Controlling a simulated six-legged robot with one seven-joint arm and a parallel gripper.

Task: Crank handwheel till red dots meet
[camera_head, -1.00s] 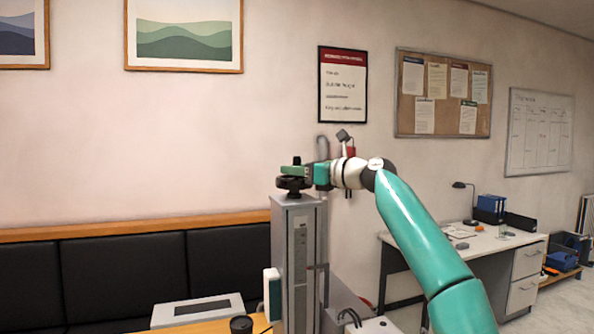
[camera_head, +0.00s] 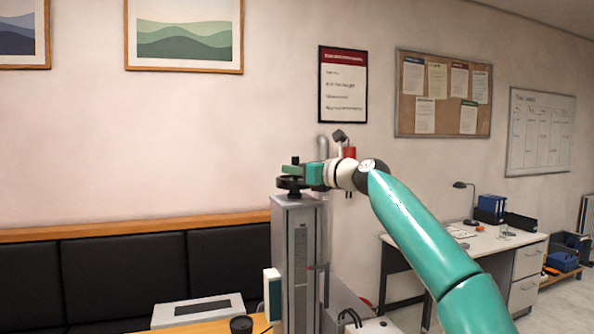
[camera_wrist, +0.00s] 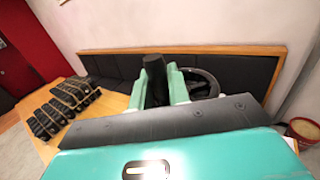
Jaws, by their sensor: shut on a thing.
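The black handwheel (camera_head: 290,186) sits on top of a grey upright column (camera_head: 297,255) in the head view. In the wrist view the wheel's dark rim (camera_wrist: 212,86) shows behind the right finger. My gripper (camera_head: 297,171) is level with the wheel's top at its handle. In the wrist view my green gripper fingers stand on both sides of the upright black crank handle (camera_wrist: 154,72), and they are shut on it. The red dots cannot be made out in either view.
A light grey box (camera_head: 197,310) and a dark cup (camera_head: 241,325) stand on a wooden surface left of the column. A black padded bench (camera_head: 130,270) runs along the wall. A desk (camera_head: 490,240) stands at the right. Several black items (camera_wrist: 65,105) lie on the wood in the wrist view.

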